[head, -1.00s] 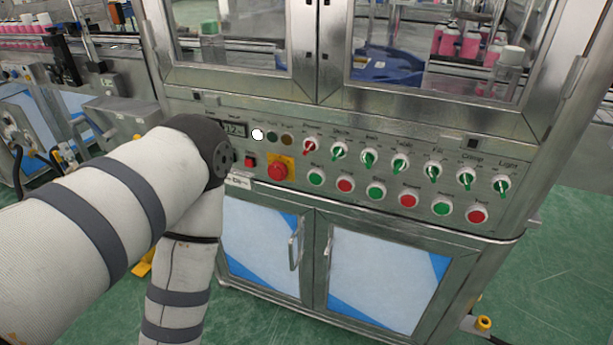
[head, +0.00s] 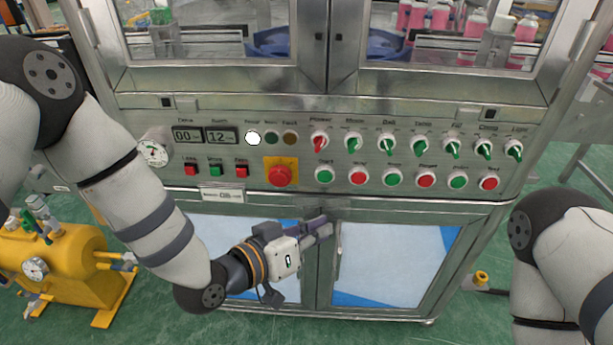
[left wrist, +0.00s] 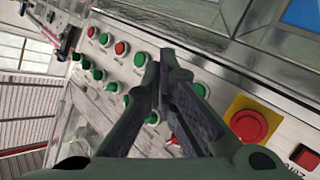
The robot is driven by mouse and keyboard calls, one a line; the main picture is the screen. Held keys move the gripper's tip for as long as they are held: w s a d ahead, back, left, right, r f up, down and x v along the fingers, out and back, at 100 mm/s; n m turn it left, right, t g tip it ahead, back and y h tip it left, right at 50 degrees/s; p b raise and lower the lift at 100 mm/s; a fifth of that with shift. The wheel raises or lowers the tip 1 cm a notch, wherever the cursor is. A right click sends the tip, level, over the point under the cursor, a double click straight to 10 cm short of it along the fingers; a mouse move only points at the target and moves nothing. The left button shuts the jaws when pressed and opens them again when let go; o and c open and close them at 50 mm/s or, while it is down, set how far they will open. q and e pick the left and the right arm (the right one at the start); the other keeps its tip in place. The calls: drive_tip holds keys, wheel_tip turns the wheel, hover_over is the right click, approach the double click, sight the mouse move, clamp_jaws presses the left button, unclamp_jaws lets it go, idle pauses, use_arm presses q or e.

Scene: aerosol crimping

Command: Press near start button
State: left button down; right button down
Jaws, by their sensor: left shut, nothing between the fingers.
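The start button (head: 324,175) is the green push button at the left end of the lower row, just right of the red emergency stop (head: 280,176). It also shows in the left wrist view as the green button (left wrist: 200,90) beside the red emergency stop (left wrist: 248,125). My left gripper (head: 328,228) is shut and empty, below the button row and apart from the start button in the head view. In the left wrist view its closed fingers (left wrist: 163,60) cover part of the panel, including the red button beside the start button. My right gripper is out of view.
Selector switches (head: 353,142) line the upper row, and other green and red buttons (head: 393,176) continue to the right. Glass cabinet doors (head: 400,265) lie below the panel. A yellow tank (head: 65,265) stands at lower left.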

sight(325, 176)
use_arm(q)
drive_tip(key=shift+w+d+r, duration=0.1)
drive_tip(key=shift+d+r, duration=0.05)
drive_tip(key=shift+d, duration=0.05)
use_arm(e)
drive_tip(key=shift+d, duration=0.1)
